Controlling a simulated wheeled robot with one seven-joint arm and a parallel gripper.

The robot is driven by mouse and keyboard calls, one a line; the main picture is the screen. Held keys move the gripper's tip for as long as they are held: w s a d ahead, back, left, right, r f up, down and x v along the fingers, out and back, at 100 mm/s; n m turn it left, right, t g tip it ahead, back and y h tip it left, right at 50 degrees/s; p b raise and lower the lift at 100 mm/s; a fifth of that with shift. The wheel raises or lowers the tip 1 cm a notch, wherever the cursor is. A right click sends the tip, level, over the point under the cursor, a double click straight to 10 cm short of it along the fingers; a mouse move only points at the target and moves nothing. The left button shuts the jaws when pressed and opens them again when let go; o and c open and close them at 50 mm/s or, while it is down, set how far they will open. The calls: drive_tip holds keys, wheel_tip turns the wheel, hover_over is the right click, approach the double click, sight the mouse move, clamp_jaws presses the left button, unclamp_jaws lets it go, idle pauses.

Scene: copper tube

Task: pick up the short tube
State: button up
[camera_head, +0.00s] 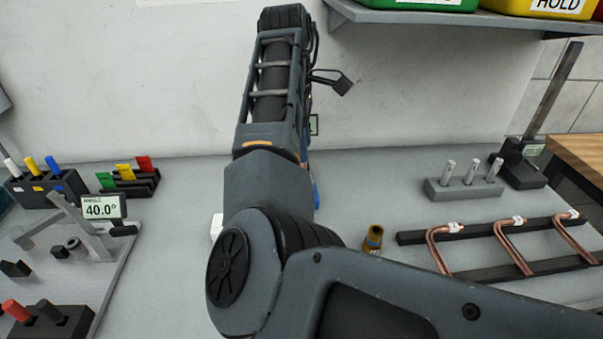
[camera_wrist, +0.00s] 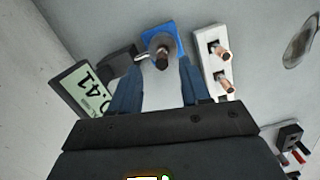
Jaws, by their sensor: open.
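In the wrist view, a white block (camera_wrist: 207,72) holds two copper tubes standing up from it, the upper tube (camera_wrist: 222,56) and the lower tube (camera_wrist: 226,83). I cannot tell which is the short tube. My gripper (camera_wrist: 162,62) is open, its two dark blue fingers apart and both left of the white block. No tube shows gripped between them. A blue base (camera_wrist: 172,28) with a grey round part and a dark brownish tip lies just beyond the fingertips. In the head view my arm hides my gripper and most of this area.
A display (camera_wrist: 82,90) with a dark housing is left of my fingers. In the head view, bent copper tubes (camera_head: 513,248) lie on a black rack at right, beside a grey peg block (camera_head: 464,189). A brass piece (camera_head: 373,238) stands nearer. A fixture reading 40.0° (camera_head: 101,208) is at left.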

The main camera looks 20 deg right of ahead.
drive_tip(key=shift+s+d+f+p, duration=0.1)
drive_tip(key=shift+f+p, duration=0.15)
drive_tip(key=shift+f, duration=1)
drive_tip(key=shift+s+d+f+p, duration=0.1)
drive_tip(key=shift+f+p, duration=0.15)
drive_tip(key=shift+f, duration=0.95)
clamp_jaws()
